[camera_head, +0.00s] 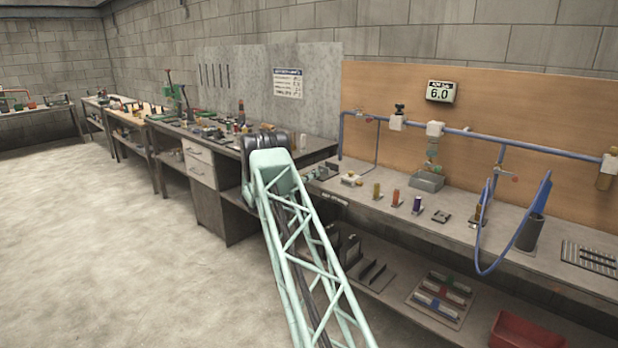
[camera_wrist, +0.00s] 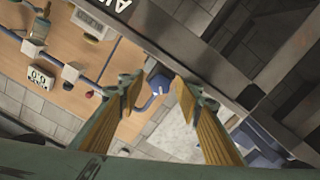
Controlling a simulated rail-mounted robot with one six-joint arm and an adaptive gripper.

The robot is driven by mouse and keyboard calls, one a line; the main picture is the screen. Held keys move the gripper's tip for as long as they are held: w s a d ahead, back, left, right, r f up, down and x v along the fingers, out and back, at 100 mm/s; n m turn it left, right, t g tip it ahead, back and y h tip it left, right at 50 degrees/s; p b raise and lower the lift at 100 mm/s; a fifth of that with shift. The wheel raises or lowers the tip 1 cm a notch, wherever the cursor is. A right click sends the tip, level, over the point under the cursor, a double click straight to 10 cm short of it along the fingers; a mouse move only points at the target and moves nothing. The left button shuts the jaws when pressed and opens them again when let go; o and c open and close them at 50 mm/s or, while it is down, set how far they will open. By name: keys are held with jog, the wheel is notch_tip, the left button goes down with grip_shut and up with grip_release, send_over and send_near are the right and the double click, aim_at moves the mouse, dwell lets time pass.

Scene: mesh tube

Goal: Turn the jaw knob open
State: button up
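In the wrist view my gripper (camera_wrist: 160,88) is open, its two yellow-padded fingers well apart with nothing held between them. A blue shape shows beyond the gap, apart from the fingers as far as I can tell. In the head view my lattice arm reaches toward the near bench, and a small teal part that looks like my gripper (camera_head: 317,174) shows past its end over the bench's left end. I cannot pick out the jaw knob for certain in either view; it may be too small or hidden behind my arm.
A blue pipe (camera_head: 465,131) crosses the wooden backboard, below a display reading 6.0 (camera_head: 440,91). Open floor (camera_head: 90,245) lies at left.

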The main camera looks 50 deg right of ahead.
jog(key=shift+m, duration=0.7)
